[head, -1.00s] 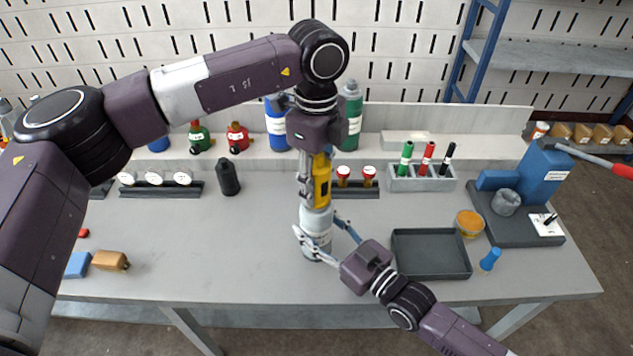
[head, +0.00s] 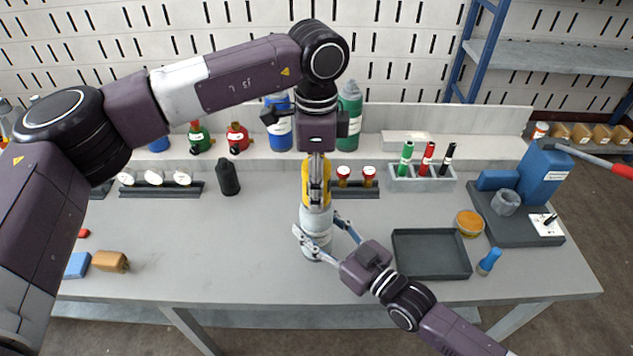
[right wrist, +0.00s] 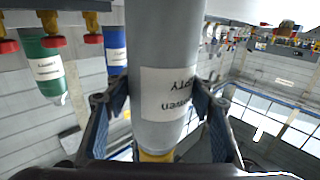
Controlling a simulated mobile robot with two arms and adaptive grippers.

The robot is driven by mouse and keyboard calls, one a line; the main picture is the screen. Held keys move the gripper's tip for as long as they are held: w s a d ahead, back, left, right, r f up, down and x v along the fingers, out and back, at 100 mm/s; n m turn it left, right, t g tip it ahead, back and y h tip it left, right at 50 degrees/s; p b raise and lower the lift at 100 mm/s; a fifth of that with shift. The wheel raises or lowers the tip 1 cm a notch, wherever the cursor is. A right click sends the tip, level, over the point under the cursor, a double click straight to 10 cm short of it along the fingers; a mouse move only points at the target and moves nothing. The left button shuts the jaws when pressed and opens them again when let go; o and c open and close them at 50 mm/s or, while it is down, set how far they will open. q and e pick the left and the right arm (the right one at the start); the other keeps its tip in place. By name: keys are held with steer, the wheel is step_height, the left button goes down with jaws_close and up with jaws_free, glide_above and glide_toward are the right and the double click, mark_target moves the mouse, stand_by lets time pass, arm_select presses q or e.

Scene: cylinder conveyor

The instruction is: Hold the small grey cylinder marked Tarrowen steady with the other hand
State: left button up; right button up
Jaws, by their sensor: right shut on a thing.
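The grey cylinder (head: 316,222) stands upright on the bench in the head view. Its white label (right wrist: 170,93) shows upside down in the right wrist view, and the part of the name in sight ends in "owen". My right gripper (head: 328,236) is shut around the cylinder's body; in the right wrist view its two fingers (right wrist: 163,108) press on opposite sides. A yellow part (head: 307,180) sits at the cylinder's top. My left gripper (head: 317,200) points down over this yellow part, with a finger in front of it. Whether it grips the part is hidden.
A marker holder (head: 422,184) and a blue fixture (head: 541,178) stand farther back. A black bottle (head: 228,178) is at left.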

arm_select(q)
steer(key=shift+r, duration=0.1)
steer(key=shift+r, duration=1.2)
steer(key=m, duration=0.4)
steer(key=shift+m, duration=1)
steer(key=m, duration=0.3)
steer(key=shift+m, duration=1.5)
